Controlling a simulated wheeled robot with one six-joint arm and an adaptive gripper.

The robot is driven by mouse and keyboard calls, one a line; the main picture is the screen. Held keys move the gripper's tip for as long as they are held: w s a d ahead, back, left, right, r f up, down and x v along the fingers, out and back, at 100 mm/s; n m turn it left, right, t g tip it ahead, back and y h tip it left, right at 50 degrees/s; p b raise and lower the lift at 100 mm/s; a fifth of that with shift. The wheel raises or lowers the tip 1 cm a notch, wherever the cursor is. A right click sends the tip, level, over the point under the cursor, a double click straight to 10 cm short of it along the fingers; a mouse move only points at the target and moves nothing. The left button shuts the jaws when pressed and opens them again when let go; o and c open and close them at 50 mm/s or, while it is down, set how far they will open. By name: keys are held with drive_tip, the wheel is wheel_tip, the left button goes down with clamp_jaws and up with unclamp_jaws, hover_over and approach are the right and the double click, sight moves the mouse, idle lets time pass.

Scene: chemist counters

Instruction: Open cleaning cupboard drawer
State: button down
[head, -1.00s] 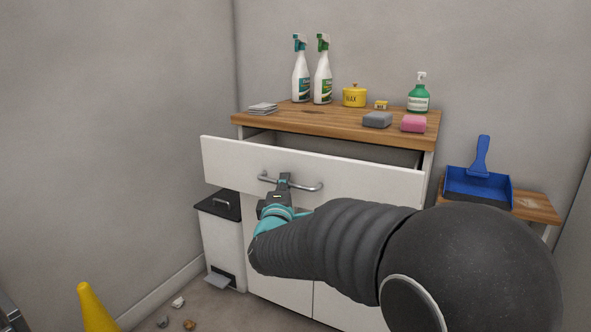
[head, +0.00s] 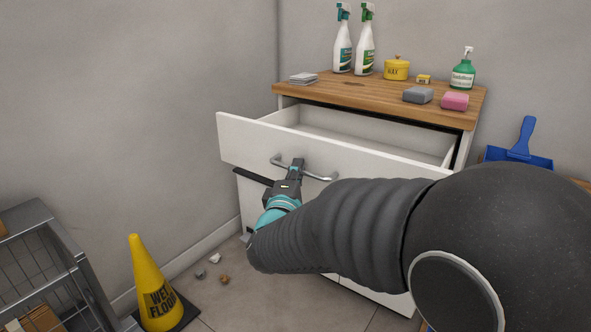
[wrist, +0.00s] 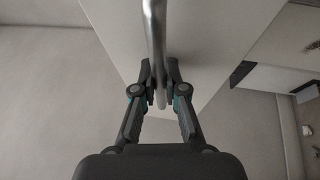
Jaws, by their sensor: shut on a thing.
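The white cleaning cupboard has a wooden top (head: 380,98). Its top drawer (head: 240,140) is pulled well out, and the white inside of the drawer shows; the part I can see is bare. A grey metal bar handle (head: 323,177) runs across the drawer front. My gripper (head: 296,165) is at the middle of this handle. In the wrist view, the fingers of my gripper (wrist: 160,85) are closed around the handle (wrist: 154,30), with the white drawer front behind. My arm hides the right part of the drawer front and much of the cupboard doors below.
Two spray bottles (head: 343,45), a yellow wax tin (head: 396,70), sponges (head: 418,95) and a green bottle (head: 462,75) stand on the top. A yellow wet-floor cone (head: 152,280), litter (head: 215,258) and a metal rack (head: 50,235) are at the left. A blue dustpan (head: 525,150) is at the right.

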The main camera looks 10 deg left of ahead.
drive_tip(key=c, duration=1.2)
unclamp_jaws()
drive_tip(key=s+a+f, duration=0.1)
drive_tip(key=s+f, duration=0.1)
drive_tip(key=s, duration=0.9)
drive_tip(key=shift+s+a, duration=0.2)
drive_tip(key=shift+s, duration=0.2)
